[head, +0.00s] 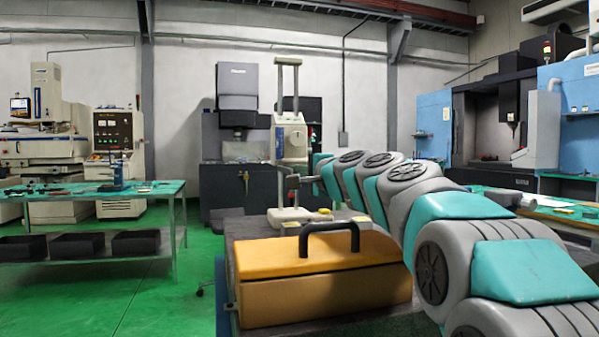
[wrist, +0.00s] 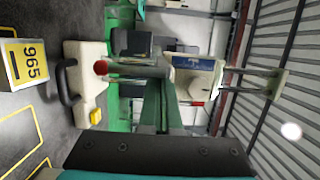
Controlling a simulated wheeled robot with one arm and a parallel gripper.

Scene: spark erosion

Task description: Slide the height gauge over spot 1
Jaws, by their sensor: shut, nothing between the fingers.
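The height gauge (head: 291,140) stands upright on the dark bench top, behind the orange toolbox. It has a white base (head: 288,214), a tall grey column and a white-and-blue head. In the wrist view the height gauge (wrist: 195,78) lies sideways, its base at left with a black loop handle (wrist: 67,82). My gripper (head: 293,181) is shut and empty, level with the column between base and head. In the wrist view its fingers (wrist: 162,85) reach the column; I cannot tell whether they touch. Yellow outlines (wrist: 39,118) mark the dark surface; which is spot 1 is unclear.
The orange toolbox (head: 320,270) with a black handle fills the near bench. A green-topped table (head: 80,195) with black bins is at left; machines line the back.

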